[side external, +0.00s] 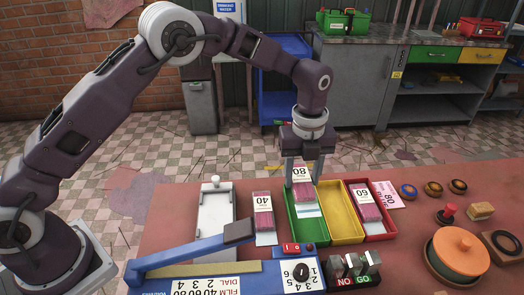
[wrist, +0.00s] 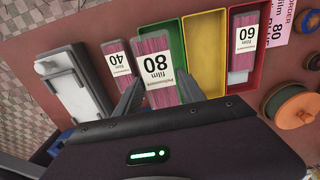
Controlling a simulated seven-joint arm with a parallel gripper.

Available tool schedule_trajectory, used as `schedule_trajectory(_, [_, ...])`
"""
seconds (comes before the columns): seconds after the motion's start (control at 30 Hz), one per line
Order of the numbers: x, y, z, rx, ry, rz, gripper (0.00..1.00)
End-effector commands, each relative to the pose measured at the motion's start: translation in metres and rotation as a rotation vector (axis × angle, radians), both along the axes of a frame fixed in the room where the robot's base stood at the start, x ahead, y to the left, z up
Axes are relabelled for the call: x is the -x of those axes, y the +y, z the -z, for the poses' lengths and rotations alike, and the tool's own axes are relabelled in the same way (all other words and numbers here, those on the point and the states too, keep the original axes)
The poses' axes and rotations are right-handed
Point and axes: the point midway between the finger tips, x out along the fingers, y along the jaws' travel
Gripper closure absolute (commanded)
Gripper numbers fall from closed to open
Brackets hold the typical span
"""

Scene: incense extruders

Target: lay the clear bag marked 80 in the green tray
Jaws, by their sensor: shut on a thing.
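The clear bag marked 80 (side external: 302,179), with pink sticks and a white label, is between the fingers of my gripper (side external: 302,170). My gripper is shut on it, and the wrist view shows the bag (wrist: 156,72) between both fingers (wrist: 160,88). The bag hangs tilted over the green tray (side external: 293,229), its clear lower end low over the tray's inside. I cannot tell whether it touches the floor. In the wrist view the bag hides much of the green tray (wrist: 177,42).
A bag marked 40 (side external: 263,209) lies left of the green tray. The yellow tray (side external: 341,225) is empty; the red tray (side external: 378,236) holds a bag marked 60 (side external: 364,201). A white board (side external: 214,215), a blue-armed sealer (side external: 190,250) and a lidded orange pot (side external: 459,249) stand nearby.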

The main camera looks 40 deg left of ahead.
Motion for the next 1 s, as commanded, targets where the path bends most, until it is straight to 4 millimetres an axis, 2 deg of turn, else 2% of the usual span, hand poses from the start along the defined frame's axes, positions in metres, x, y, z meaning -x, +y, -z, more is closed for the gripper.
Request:
schedule_trajectory(0.03, [-0.003,-0.006,0.009,0.0,0.001,0.005,1.0])
schedule_trajectory(0.13, [-0.007,-0.011,0.018,0.001,-0.001,0.008,1.0])
schedule_trajectory(0.5, [-0.007,-0.012,0.054,0.001,0.002,0.009,1.0])
schedule_trajectory(0.7, [-0.007,-0.012,0.062,0.001,0.0,0.008,1.0])
schedule_trajectory(0.93, [-0.007,-0.012,0.063,0.002,-0.001,0.008,1.0])
schedule_trajectory(0.97, [-0.007,-0.012,0.063,0.002,-0.001,0.008,0.5])
schedule_trajectory(1.0, [-0.007,-0.012,0.063,0.001,0.0,0.008,0.42])
